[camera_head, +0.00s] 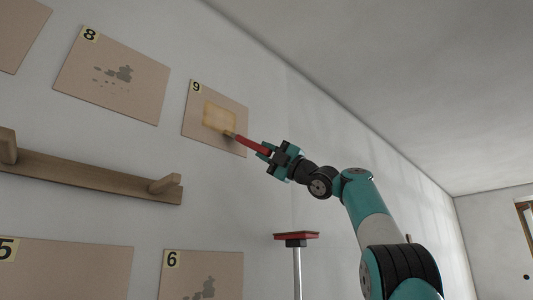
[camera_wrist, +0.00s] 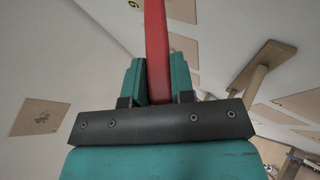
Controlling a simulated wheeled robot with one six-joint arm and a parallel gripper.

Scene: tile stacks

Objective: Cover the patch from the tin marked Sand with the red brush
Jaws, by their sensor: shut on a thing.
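My gripper (camera_head: 276,158) is shut on the red brush (camera_head: 250,144), gripping its handle. In the wrist view the red handle (camera_wrist: 157,45) stands between the teal fingers of my gripper (camera_wrist: 157,80). The brush's bristle end lies at the lower right of a sand-yellow patch (camera_head: 218,116) on panel 9 (camera_head: 236,103), and appears to touch or nearly touch the panel. The patch is a rough square of sandy colour with a paler middle. The tin marked Sand is not seen in either view.
Panel 8 (camera_head: 140,89) with grey blotches hangs left of panel 9. A wooden rail (camera_head: 90,176) with pegs juts from the wall below. Panels 5 (camera_head: 70,270) and 6 (camera_head: 225,265) hang lower. A red-topped stand (camera_head: 297,236) is below my arm.

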